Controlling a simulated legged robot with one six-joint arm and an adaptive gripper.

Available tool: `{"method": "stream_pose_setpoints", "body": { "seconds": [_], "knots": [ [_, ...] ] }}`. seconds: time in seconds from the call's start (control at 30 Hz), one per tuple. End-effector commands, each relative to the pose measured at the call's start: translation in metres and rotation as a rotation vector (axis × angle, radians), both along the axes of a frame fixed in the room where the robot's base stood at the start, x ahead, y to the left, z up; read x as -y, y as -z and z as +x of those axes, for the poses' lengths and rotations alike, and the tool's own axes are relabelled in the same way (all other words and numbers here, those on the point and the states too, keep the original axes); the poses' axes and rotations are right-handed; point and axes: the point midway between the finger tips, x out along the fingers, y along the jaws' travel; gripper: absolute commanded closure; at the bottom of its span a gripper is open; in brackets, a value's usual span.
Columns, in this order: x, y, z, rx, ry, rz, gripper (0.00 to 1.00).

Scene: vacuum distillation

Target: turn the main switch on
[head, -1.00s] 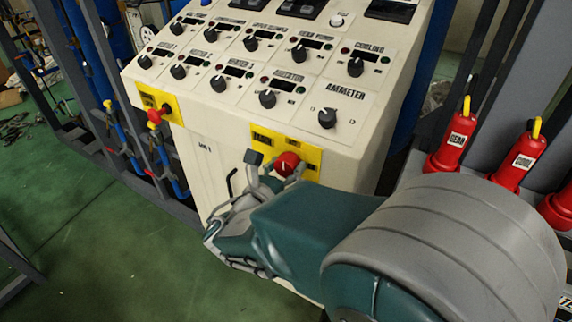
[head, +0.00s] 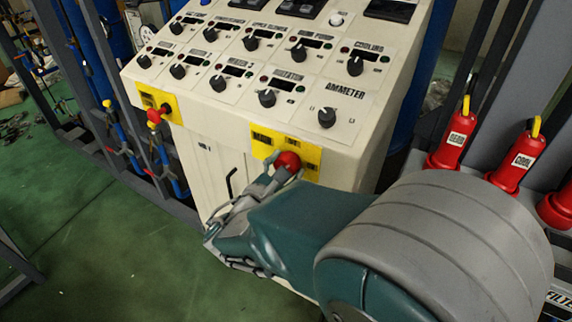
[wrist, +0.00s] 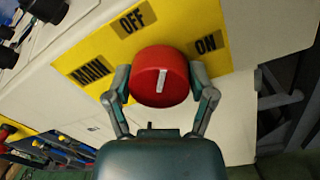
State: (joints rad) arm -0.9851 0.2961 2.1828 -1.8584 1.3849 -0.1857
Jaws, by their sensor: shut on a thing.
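The main switch is a round red knob (wrist: 157,78) with a white mark, on a yellow plate (wrist: 185,25) labelled MAIN, OFF and ON. In the wrist view the white mark points up, slightly right, between the OFF and ON labels and nearer OFF. My gripper (wrist: 160,92) has one finger on each side of the knob, shut on it. In the head view the knob (head: 288,161) sits on the lower front of the cream control panel (head: 230,110), with my gripper at its lower left side.
A second yellow plate with a red knob (head: 154,116) is at the panel's left. Several black dials, including the ammeter dial (head: 327,117), cover the sloped top. Red cylinders (head: 457,135) stand at the right. Green floor (head: 80,230) is open at the left.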

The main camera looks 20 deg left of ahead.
Motion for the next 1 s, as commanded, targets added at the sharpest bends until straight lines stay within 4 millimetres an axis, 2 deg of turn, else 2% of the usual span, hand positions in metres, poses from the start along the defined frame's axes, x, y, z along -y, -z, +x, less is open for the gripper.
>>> {"method": "stream_pose_setpoints", "body": {
  "seconds": [0.6, 1.0],
  "knots": [
    [-0.0001, 0.0025, -0.0001, 0.157, -0.002, 0.556, 0.76],
    [0.0006, 0.0043, -0.0005, 0.231, 0.0, 0.817, 0.76]
  ]
}}
